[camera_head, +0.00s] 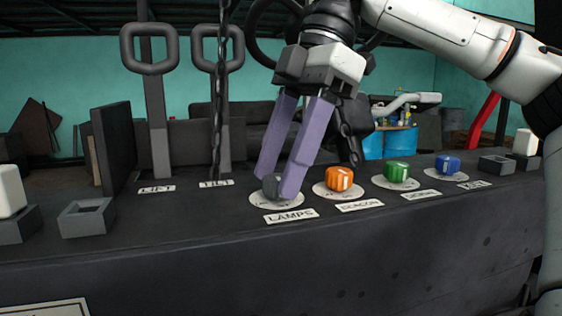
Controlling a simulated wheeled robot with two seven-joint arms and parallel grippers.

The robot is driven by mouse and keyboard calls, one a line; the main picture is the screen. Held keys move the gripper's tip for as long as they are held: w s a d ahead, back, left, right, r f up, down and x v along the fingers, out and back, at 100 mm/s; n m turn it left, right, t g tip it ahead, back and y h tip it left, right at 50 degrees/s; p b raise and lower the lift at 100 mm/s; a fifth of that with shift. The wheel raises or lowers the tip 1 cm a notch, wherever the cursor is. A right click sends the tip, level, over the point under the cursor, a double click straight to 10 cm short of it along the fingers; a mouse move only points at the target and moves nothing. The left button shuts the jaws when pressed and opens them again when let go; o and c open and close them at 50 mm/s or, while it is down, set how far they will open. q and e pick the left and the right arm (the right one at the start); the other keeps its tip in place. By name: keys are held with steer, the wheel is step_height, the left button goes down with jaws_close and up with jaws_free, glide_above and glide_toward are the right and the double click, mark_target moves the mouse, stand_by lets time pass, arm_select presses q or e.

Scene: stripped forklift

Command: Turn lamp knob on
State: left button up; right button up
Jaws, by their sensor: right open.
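The lamps knob (272,185) is dark grey on a pale round dial (286,203), behind the label "LAMPS" (291,216), on the dark control panel. My right gripper (278,187) comes down from above with its two purple fingers on either side of this knob. The fingers are apart and partly hide the knob and dial. I cannot tell whether they touch the knob. My left gripper is not in the head view.
Orange (339,179), green (396,172) and blue (447,165) knobs stand to the right in a row. Two upright levers, lift (152,100) and tilt (218,110), rise behind at the left. A chain (219,95) hangs before the tilt lever.

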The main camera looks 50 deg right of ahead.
steer(key=c, duration=1)
steer(key=shift+c, duration=0.2)
steer(key=shift+m, duration=0.4)
steer(key=m+t, duration=0.1)
steer(key=m, duration=0.1)
steer(key=m+h, duration=0.1)
steer(key=m, duration=0.1)
steer(key=shift+s+m+t, duration=0.15)
steer(key=shift+m+t, duration=0.25)
steer(key=m+h, duration=0.1)
steer(key=m, duration=0.2)
steer(key=m+t+h, duration=0.1)
steer(key=m, duration=0.2)
steer(key=shift+a, duration=0.2)
steer(key=shift+m, duration=0.3)
steer(key=o, duration=1)
steer(key=shift+o, duration=0.2)
